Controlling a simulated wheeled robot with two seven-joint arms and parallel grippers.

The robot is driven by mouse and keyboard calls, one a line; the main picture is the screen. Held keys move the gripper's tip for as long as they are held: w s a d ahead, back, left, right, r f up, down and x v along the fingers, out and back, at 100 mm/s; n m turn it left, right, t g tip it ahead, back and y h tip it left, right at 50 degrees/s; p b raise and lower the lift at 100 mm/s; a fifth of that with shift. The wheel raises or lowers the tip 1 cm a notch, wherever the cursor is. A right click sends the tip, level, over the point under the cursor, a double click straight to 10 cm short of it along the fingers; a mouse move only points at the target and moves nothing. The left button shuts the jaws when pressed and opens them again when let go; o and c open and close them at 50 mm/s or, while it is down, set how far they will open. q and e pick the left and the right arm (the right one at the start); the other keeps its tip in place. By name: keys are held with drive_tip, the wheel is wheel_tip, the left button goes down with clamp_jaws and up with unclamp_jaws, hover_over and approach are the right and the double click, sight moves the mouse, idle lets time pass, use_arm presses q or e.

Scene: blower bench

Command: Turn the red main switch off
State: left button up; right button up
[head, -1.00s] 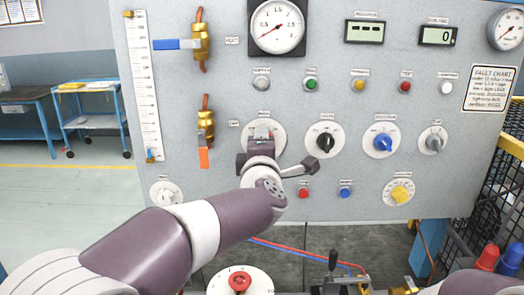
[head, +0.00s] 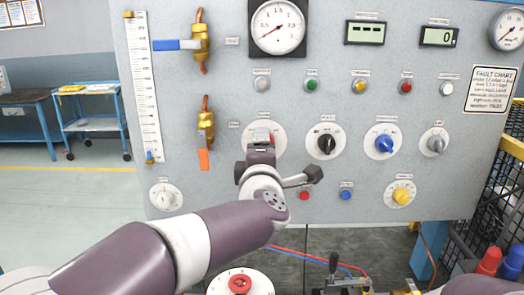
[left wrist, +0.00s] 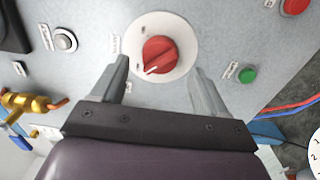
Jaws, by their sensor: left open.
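The red main switch (left wrist: 160,55) is a red knob with a white pointer line on a round white plate. In the left wrist view its line points to the lower left. In the head view my arm mostly hides it; the white plate (head: 278,132) and a bit of red show behind my gripper. My left gripper (left wrist: 161,82) is open, with one fingertip on each side of the knob and a visible gap on both sides. I cannot tell its exact depth from the panel. My right gripper is not in view.
A black knob (head: 326,143) and a blue knob (head: 384,144) sit right of the switch. A brass valve with an orange handle (head: 203,159) is to its left. A red button (head: 304,195) is below.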

use_arm(q)
drive_tip(key=s+b, duration=0.1)
drive_tip(key=s, duration=0.9)
drive_tip(key=s+d+f+m+g+h, duration=0.35)
drive_tip(key=d+f+m+h, duration=0.4)
drive_tip(key=m, duration=0.45)
wheel_tip(320, 180, down, 8)
drive_tip(key=s+a+m+g+y+p, duration=0.1)
drive_tip(key=a+m+g+p, duration=0.1)
drive_tip(key=m+g, duration=0.25)
drive_tip(key=s+a+f+m+g+y+p, duration=0.1)
drive_tip(key=s+a+f+g+y, duration=0.2)
drive_tip(key=a+f, duration=0.4)
drive_tip(key=s+a+f+m+g+y+p, duration=0.1)
drive_tip(key=s+a+f+g, duration=0.4)
drive_tip(key=a, duration=1.1)
drive_tip(key=s+f+y+p, duration=0.1)
drive_tip(key=s+f+y, duration=0.1)
drive_tip(key=s, duration=0.1)
drive_tip(key=shift+s+a+f+g, duration=0.15)
drive_tip(key=shift+s+f+g, duration=0.15)
drive_tip(key=shift+f+g, duration=0.1)
